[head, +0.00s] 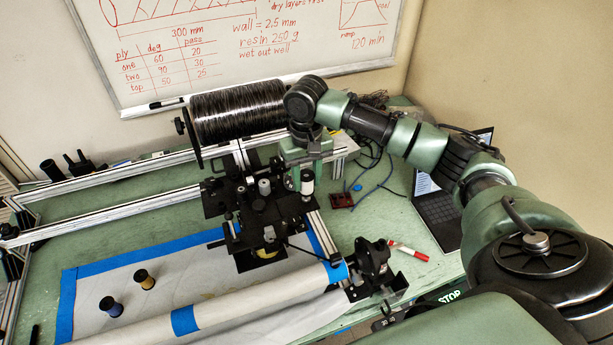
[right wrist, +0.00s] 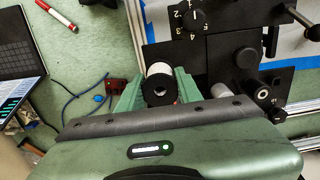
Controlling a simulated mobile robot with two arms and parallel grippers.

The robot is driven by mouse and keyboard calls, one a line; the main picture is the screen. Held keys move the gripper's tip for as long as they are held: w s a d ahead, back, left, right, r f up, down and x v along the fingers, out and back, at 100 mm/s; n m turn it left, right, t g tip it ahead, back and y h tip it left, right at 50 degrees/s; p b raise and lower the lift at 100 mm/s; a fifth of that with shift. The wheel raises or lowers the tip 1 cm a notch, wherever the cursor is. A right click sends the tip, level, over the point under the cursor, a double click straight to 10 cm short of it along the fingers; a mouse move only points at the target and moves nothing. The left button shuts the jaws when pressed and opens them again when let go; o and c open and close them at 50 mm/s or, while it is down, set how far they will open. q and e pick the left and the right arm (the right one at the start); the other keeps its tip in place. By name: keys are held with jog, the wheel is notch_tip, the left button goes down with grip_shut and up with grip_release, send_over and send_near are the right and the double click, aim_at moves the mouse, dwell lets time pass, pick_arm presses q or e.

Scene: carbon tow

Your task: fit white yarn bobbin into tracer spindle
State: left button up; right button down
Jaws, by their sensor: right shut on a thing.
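My right gripper (head: 304,168) is shut on the white yarn bobbin (head: 307,186), which has dark ends and hangs below the fingers. In the right wrist view the white bobbin (right wrist: 160,86) sits between the two green fingers (right wrist: 158,92), with a black flange facing the camera. The bobbin is at the right edge of the black winder carriage (head: 262,205). A round-topped post (right wrist: 262,94) on the carriage stands beside the gripper in the right wrist view. I cannot tell for sure which carriage post is the tracer spindle. My left gripper is not in view.
A black carbon-wound drum (head: 237,112) lies behind the carriage. A laptop (head: 438,214), a red marker (head: 409,251) and cables (head: 372,186) lie to the right.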

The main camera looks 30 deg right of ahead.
jog(key=shift+f, duration=1.45)
jog(key=c, duration=0.9)
grip_release()
jog(key=shift+r+b, duration=0.1)
jog(key=shift+b, duration=0.2)
notch_tip(320, 180, up, 7)
jog(key=shift+f+b, duration=0.1)
jog(key=shift+b, duration=1.1)
jog(key=shift+r, duration=0.4)
jog(key=shift+f, duration=0.1)
